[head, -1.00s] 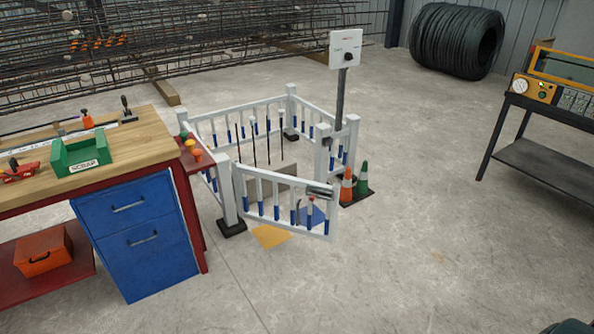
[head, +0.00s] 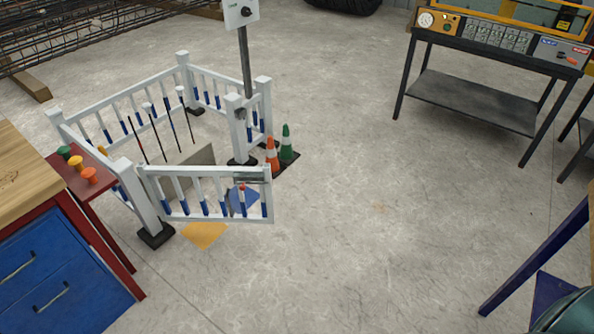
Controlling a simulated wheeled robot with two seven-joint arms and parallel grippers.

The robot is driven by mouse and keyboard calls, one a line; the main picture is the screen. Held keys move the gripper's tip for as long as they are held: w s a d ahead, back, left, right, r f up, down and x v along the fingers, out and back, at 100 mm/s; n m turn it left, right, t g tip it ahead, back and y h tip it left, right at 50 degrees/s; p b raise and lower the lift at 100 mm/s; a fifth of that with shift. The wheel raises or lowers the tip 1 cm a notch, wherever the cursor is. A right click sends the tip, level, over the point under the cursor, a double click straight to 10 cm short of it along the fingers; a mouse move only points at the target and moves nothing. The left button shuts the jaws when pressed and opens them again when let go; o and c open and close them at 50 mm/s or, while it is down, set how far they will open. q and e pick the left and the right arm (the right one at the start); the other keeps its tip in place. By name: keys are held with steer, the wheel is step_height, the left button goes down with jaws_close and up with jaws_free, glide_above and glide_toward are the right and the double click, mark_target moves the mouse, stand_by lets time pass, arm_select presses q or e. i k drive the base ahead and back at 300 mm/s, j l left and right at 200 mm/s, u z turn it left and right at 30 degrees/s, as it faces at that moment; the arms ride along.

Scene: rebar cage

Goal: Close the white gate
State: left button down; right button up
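The white gate (head: 205,170) is a low panel with slats that have blue lower ends. It hangs from the left front post (head: 142,200) of a white fenced pen (head: 120,92). The gate stands swung out from the pen, and its free end is apart from the right post (head: 237,130). A grey latch or handle piece (head: 250,178) sits near the top of the free end. Neither of my grippers can be seen in the head view.
An orange cone (head: 272,157) and a green cone (head: 287,145) stand beside the right post. A workbench (head: 60,230) is at left, a dark control table (head: 465,95) at upper right. A yellow floor patch (head: 204,234) lies below the gate. The middle floor is clear.

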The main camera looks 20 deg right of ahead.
mark_target(147, 173)
steer(key=i+l+z, duration=0.2)
steer(key=i+z, duration=0.15)
steer(key=z, duration=0.15)
steer(key=i+z, duration=0.35)
steer(key=z, duration=0.15)
steer(key=i+l+z, duration=0.1)
steer(key=i, duration=0.15)
